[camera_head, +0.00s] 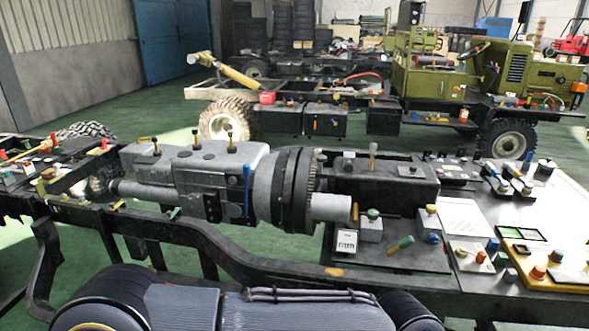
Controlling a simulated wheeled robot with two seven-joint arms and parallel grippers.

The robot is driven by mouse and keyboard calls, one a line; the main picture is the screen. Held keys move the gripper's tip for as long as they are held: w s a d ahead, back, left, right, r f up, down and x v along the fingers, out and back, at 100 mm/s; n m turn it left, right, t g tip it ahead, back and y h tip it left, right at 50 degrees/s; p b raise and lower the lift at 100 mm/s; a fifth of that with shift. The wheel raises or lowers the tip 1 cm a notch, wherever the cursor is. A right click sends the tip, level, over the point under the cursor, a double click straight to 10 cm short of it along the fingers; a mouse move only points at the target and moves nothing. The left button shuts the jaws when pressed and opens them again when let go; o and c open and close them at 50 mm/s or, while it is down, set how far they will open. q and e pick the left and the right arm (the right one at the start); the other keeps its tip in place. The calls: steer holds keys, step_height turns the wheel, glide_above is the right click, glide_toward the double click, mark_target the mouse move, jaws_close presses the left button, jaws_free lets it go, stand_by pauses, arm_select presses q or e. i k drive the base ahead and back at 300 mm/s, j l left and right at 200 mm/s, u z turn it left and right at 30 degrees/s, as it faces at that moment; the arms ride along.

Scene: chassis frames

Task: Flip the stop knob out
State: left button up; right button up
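I cannot tell for certain which control is the stop knob. A small red knob (480,257) sits on a pale box on the right-hand panel. An orange-red knob (538,271) stands on a yellow-edged board (570,287) at the lower right. A green-topped knob (373,214) stands on a grey box right of the gearbox, and a green-and-yellow handle (401,245) lies tilted near it. A blue lever (247,185) stands against the gearbox side. Neither of my grippers is in view.
A grey gearbox (190,165) with a dark flanged ring (290,190) lies on a black chassis frame (240,255). A control panel crowded with knobs and switches fills the right. Behind, a green truck (440,75) stands across open green floor (150,97).

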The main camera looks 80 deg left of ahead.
mark_target(348, 167)
steer(key=u, duration=2.55)
steer(key=i+l+u, duration=0.1)
steer(key=u, duration=0.35)
steer(key=i+l+u, duration=0.1)
steer(key=u, duration=0.35)
steer(key=l+u, duration=0.25)
steer(key=u, duration=0.15)
steer(key=i+l+u, duration=0.15)
steer(key=l+u, duration=0.15)
steer(key=l, duration=0.6)
steer(key=i+l+u, duration=0.1)
steer(key=l+u, duration=0.2)
steer(key=l, duration=1.1)
